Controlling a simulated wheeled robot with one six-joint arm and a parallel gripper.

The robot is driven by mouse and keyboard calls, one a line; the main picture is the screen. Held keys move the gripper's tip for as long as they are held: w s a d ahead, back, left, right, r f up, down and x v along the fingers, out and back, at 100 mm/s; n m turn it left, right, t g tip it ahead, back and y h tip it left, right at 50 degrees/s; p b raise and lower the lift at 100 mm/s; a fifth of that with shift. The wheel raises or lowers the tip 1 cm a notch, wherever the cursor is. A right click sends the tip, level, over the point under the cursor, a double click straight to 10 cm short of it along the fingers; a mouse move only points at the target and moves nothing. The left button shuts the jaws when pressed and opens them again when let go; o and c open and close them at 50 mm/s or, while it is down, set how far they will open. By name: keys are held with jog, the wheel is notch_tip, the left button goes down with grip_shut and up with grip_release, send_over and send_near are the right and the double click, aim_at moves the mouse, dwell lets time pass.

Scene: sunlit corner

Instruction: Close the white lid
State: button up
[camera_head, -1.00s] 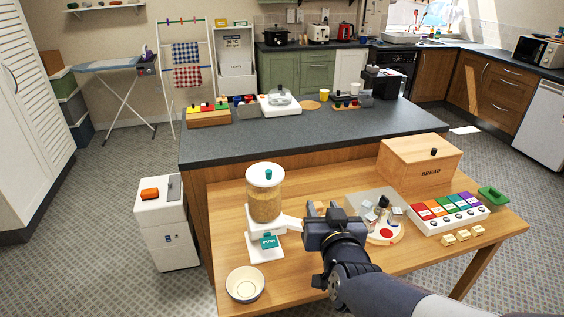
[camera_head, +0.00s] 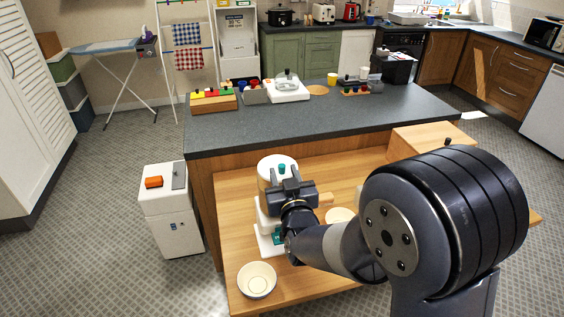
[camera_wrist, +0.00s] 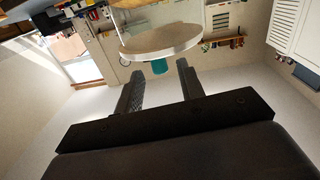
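A clear dispenser (camera_head: 262,188) with tan contents stands on the wooden table, topped by a round white lid (camera_head: 270,164) with a teal knob (camera_head: 282,169). In the wrist view, which appears upside down, the white lid (camera_wrist: 160,40) is a pale disc with its teal knob (camera_wrist: 160,67) close to the fingertips. My gripper (camera_head: 284,176) is in front of the dispenser's upper part in the head view. In the wrist view my gripper (camera_wrist: 160,71) is open, its two fingers apart and nothing held between them. My gripper hides part of the dispenser, and I cannot tell how firmly the lid sits.
A bowl (camera_head: 257,279) is at the table's front left. My arm hides much of the table's right side; the bread box (camera_head: 430,139) shows partly. A white bin (camera_head: 170,205) stands left of the table. A white appliance with a knobbed lid (camera_head: 287,82) is on the dark counter.

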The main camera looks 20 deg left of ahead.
aim_at(283, 169)
jog(key=shift+p+x, duration=0.4)
jog(key=shift+x, duration=1.35)
grip_shut()
